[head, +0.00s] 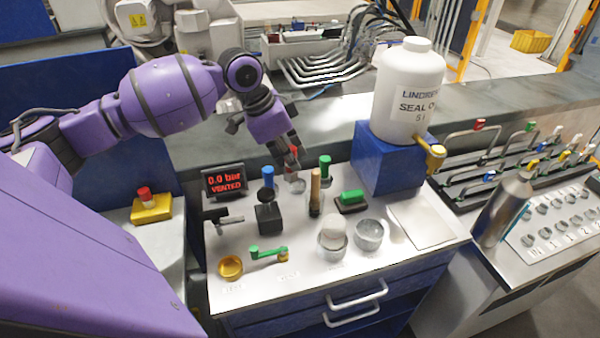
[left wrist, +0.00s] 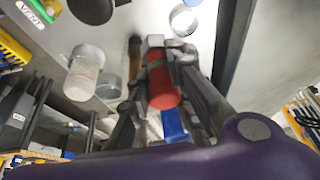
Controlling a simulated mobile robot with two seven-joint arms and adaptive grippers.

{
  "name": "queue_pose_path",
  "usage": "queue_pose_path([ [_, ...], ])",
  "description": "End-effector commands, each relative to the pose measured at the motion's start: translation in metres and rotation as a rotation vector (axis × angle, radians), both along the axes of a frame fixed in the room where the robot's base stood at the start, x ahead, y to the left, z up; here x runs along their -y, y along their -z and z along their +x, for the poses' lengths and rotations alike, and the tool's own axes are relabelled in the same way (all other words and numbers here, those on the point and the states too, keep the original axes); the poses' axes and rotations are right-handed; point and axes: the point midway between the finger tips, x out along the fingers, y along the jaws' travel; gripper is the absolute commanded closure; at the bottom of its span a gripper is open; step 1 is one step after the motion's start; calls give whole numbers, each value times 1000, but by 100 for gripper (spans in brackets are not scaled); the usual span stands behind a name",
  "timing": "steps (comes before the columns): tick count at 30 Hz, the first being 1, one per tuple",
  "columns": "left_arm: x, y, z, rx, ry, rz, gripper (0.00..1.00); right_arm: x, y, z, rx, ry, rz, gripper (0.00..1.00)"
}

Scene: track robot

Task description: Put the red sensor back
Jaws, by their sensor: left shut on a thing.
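The red sensor (head: 293,152) is in the grip of my left gripper (head: 289,160) above the back of the bench top. In the left wrist view the red sensor (left wrist: 163,86) is a red cylinder with a pale metal end, between the two fingers of the left gripper (left wrist: 160,62). The fingers partly hide it in the head view. Below it, a small metallic piece (head: 297,186) stands between the blue-topped piece (head: 268,176) and the green-topped piece (head: 325,166). I cannot tell whether the red sensor touches it. My right gripper is not in view.
A wooden handle (head: 315,187), a black block (head: 268,214) and a green-topped pad (head: 351,200) stand close in front. A display (head: 224,181) reads "0.0 bar VENTED". A large white bottle (head: 406,95) on a blue box rises at the right.

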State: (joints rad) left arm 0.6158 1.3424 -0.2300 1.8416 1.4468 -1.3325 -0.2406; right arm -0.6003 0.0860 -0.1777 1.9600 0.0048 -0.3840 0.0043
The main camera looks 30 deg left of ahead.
Motion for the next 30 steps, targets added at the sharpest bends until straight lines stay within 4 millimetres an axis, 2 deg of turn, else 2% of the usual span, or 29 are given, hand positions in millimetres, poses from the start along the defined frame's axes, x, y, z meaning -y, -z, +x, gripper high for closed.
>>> queue_pose_path([
  [2, -6, 11, 20, 0, -3, -5, 100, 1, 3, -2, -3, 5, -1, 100],
  [6, -14, 39, 39, -3, -3, -3, 100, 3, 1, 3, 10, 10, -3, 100],
  [10, -19, 53, 51, 1, -2, -2, 100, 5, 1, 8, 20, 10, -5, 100],
  [17, -23, 66, 61, 1, -1, -1, 100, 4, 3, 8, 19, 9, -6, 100],
  [24, -24, 95, 61, 3, -1, 0, 100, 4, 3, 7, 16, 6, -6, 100],
  [30, -24, 95, 61, 4, 0, 1, 100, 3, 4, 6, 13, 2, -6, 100],
])
